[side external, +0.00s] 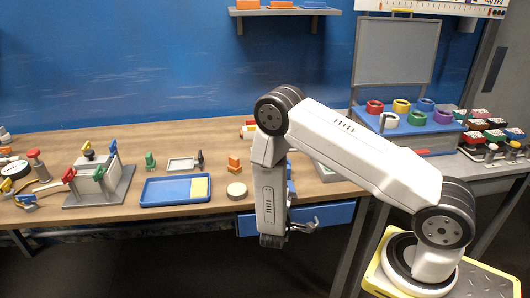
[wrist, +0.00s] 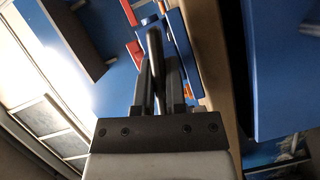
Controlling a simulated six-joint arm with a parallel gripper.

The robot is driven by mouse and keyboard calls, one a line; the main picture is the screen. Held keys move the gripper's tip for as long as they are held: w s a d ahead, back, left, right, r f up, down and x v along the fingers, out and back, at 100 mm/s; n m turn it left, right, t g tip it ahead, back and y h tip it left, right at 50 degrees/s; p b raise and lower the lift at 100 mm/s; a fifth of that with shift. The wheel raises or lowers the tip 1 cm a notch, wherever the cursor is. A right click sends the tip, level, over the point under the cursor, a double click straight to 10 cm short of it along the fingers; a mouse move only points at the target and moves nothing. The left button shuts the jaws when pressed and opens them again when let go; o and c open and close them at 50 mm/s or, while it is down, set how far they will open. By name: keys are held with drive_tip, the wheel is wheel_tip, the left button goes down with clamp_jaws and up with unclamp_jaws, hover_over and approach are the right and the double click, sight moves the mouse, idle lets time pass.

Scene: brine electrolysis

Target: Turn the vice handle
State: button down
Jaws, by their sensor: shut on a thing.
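My gripper (side external: 308,224) is in front of the bench's front edge, partly behind my own forearm in the side view. In the wrist view my gripper (wrist: 157,82) has its two dark fingers closed around a dark grey rod, which looks like the vice handle (wrist: 154,42). The rod's rounded end stands out past the fingertips. A blue body, probably the vice (wrist: 180,50), is just behind the rod. In the side view my arm hides most of the vice; only a blue sliver (side external: 291,188) shows beside it.
A blue drawer front (side external: 335,215) is beside my gripper under the bench top. A blue rack (side external: 400,140) with coloured rings stands to the right. The space before the bench is open.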

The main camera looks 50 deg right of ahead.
drive_tip(key=c, duration=0.7)
unclamp_jaws()
drive_tip(key=shift+a, duration=0.1)
drive_tip(key=shift+v, duration=3.8)
